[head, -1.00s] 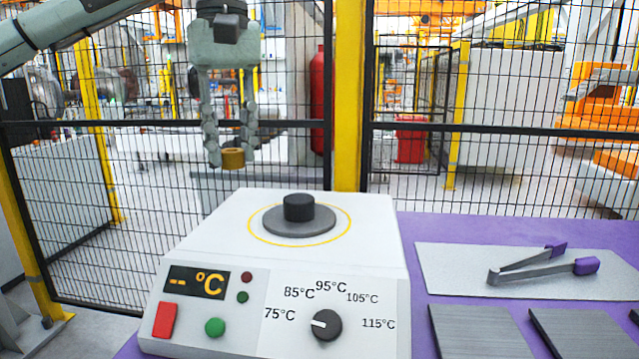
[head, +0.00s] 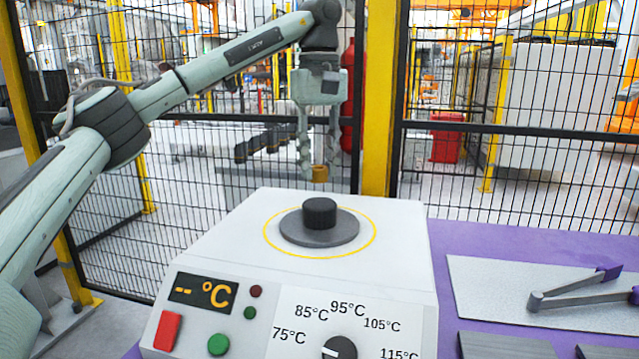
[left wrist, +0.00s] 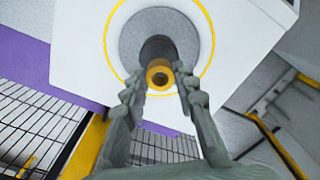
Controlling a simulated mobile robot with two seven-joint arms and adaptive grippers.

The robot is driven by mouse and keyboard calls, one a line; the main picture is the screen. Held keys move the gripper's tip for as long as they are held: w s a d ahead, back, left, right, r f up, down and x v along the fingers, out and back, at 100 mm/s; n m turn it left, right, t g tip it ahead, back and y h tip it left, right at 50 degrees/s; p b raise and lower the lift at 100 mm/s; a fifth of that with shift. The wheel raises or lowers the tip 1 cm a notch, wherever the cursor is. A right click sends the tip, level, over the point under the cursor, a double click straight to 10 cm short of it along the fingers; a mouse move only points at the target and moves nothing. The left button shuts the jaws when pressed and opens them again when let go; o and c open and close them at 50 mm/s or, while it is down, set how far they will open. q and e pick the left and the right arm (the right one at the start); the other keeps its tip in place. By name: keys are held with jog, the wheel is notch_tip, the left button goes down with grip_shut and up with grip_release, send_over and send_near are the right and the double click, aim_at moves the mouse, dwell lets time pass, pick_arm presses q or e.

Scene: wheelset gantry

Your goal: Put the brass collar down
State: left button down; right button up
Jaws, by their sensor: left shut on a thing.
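The brass collar (head: 319,174) is a small ring held between the fingertips of my left gripper (head: 319,165), which points down. In the left wrist view the collar (left wrist: 159,76) sits between the fingertips (left wrist: 160,88) and overlaps the near end of the black post. In the head view the collar shows just above the black post (head: 320,212), apart from it. The post stands on a grey disc (head: 340,232) inside a yellow ring on top of the white heater (head: 245,230). The exact gap in depth is hard to tell. My right gripper is not in view.
The heater's front has a display (head: 203,291) reading "-- °C", a red button (head: 168,331), a green button (head: 218,344) and a temperature knob (head: 340,347). Purple-tipped tongs (head: 575,292) lie on a grey plate at right. A mesh fence (head: 480,165) stands behind.

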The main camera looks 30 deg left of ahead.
aim_at(319, 167)
pick_arm(q)
jog(key=shift+w+f, duration=0.1)
jog(key=shift+f, duration=2.1)
jog(key=c, duration=1.2)
grip_release()
jog(key=shift+r, duration=0.1)
notch_tip(319, 167, up, 12)
jog(key=shift+r, duration=0.1)
